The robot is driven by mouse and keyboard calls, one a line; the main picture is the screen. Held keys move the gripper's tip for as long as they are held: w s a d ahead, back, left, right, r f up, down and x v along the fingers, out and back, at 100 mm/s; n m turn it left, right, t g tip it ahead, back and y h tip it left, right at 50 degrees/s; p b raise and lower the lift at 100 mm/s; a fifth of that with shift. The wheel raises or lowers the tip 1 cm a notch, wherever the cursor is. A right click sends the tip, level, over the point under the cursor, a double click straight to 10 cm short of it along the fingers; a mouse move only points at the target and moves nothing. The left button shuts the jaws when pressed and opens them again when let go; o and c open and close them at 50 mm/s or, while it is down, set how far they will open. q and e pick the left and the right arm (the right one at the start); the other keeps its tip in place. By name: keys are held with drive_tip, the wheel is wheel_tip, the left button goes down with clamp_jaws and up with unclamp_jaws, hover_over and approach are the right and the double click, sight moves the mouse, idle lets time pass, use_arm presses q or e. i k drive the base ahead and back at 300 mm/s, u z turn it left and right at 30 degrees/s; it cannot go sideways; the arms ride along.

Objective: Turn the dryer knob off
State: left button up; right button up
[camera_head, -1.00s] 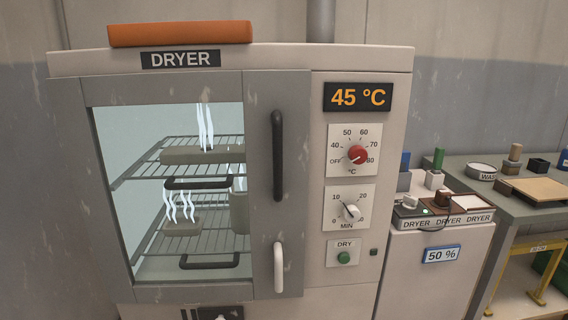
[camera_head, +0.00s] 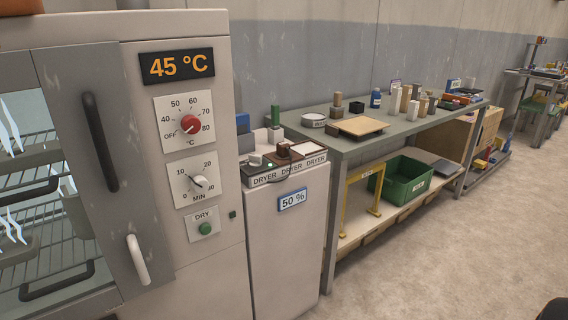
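The dryer (camera_head: 222,60) stands at the left, and its display (camera_head: 177,66) reads 45 °C. The red dryer knob (camera_head: 190,124) sits on a white dial plate below the display. The plate is marked OFF at the lower left and 40 to 80 around the top and right. A pale mark on the knob seems to point to the lower left, but it is too small to read exactly. Neither of my grippers is in view, and nothing touches the knob.
Below are a white MIN timer knob (camera_head: 197,182) and a green DRY button (camera_head: 205,228). The dryer door has a dark handle (camera_head: 100,142) and a white handle (camera_head: 138,260). A cabinet (camera_head: 290,245) and workbench (camera_head: 400,136) stand to the right. The floor (camera_head: 480,240) at right is clear.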

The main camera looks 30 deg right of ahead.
sight(256, 160)
drive_tip(key=z, duration=0.7)
drive_tip(key=k, duration=0.95)
drive_tip(key=z, duration=1.8)
drive_tip(key=i, duration=2.65)
drive_tip(key=u, duration=1.7)
drive_tip(key=i, duration=1.05)
drive_tip(key=u, duration=1)
